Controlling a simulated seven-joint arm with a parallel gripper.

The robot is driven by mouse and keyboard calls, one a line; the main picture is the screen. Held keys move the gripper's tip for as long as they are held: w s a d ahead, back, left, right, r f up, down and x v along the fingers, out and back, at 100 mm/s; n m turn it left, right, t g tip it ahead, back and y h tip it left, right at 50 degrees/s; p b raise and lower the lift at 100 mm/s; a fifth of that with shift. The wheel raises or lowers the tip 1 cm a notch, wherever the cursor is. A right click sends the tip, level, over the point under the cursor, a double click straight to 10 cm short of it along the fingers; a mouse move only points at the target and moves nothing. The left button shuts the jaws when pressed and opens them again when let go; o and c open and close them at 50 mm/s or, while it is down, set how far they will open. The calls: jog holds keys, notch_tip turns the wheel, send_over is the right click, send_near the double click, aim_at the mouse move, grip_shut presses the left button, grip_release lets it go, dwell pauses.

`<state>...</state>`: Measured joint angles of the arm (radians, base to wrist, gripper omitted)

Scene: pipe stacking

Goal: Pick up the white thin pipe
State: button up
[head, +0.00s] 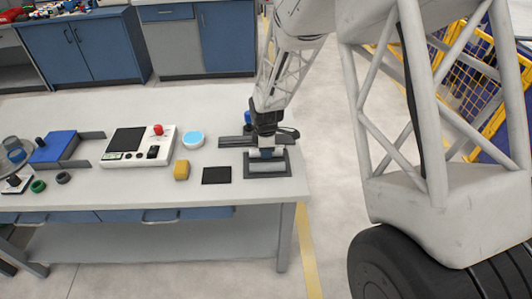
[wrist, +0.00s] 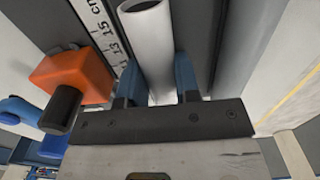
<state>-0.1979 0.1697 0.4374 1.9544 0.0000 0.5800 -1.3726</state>
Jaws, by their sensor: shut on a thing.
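The white thin pipe (wrist: 148,45) lies between the two blue fingertips of my gripper (wrist: 157,85) in the wrist view, its hollow open end facing the top of the picture. My gripper is shut on it. In the head view my gripper (head: 266,152) is low over the dark holder (head: 288,189) near the table's right end, and only small pale parts of the held pipe show beside the fingers. I cannot tell whether the pipe touches the holder.
A thicker grey pipe (head: 266,168) lies in the holder. An orange block with a black knob (wrist: 75,75) and a ruler (wrist: 100,30) are left of the pipe. On the table (head: 120,203) are a black square (head: 216,175), a yellow block (head: 181,170) and a control box (head: 138,146).

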jog(key=shift+c, duration=0.8)
jog(key=shift+r, duration=0.2)
jog(key=shift+r, duration=0.45)
jog(key=shift+s+r, duration=0.2)
jog(key=shift+r, duration=0.4)
jog(key=shift+s+r, duration=0.15)
jog(key=shift+r, duration=0.4)
jog(key=s+d, duration=0.1)
jog(key=s, duration=0.4)
jog(key=s+d+r, duration=0.1)
jog(key=s, duration=0.4)
jog(key=s+d, duration=0.1)
jog(key=s, duration=0.4)
jog(key=shift+r, duration=0.2)
grip_shut()
